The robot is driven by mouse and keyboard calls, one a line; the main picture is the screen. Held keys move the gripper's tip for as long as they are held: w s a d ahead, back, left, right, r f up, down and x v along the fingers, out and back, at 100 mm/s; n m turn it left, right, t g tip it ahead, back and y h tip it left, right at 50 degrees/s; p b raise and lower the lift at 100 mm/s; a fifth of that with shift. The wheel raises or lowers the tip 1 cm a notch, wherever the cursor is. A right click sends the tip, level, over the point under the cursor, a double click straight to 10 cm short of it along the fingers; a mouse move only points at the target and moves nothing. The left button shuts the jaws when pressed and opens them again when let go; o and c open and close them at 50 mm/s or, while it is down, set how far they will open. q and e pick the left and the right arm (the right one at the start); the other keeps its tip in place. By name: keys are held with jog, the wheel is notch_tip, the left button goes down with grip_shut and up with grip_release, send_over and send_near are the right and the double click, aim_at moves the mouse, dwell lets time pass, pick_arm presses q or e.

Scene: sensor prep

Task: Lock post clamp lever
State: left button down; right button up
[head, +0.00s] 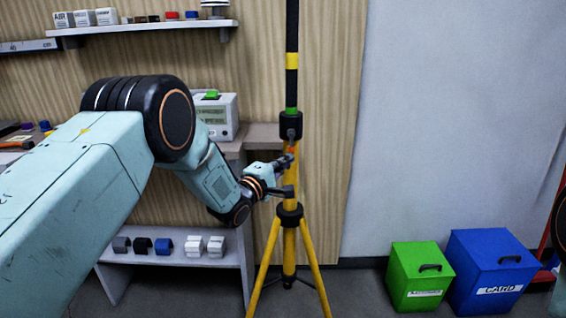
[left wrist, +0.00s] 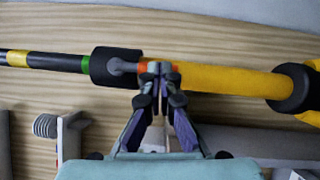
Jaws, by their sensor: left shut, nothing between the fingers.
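The yellow tripod (head: 289,250) stands upright, with a black post (head: 292,40) rising from it. The post has yellow and green bands. The black post clamp (head: 291,122) sits at the top of the yellow tube, and it also shows in the left wrist view (left wrist: 108,74). The grey clamp lever (left wrist: 122,66) runs from the clamp along the post towards the yellow tube. Orange shows at both sides of my fingertips, which hide part of it. My left gripper (head: 288,160) is shut and empty, its tips (left wrist: 159,68) at the lever's end. Contact is unclear. My right gripper is out of view.
A green bin (head: 418,280) and a blue bin (head: 490,275) stand on the floor at right. Behind my left arm are a bench with a grey instrument (head: 222,112), an upper shelf (head: 150,27) and a lower shelf (head: 170,257) with small parts. Floor between tripod and bins is clear.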

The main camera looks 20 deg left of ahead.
pick_arm(q)
jog(key=shift+d+f, duration=0.1)
jog(key=shift+d, duration=0.05)
jog(key=w+d+r+n+t+y+b, duration=0.1)
jog(key=w+d+r+n+t+b, duration=0.1)
jog(key=d+n, duration=0.4)
jog(key=n+t+b, duration=0.1)
jog(key=n+t, duration=0.1)
jog(key=shift+r+n+t+y, duration=0.3)
jog(key=shift+r+y, duration=0.1)
dwell(0.4)
jog(key=shift+s+d+f, duration=0.1)
jog(key=shift+f, duration=0.05)
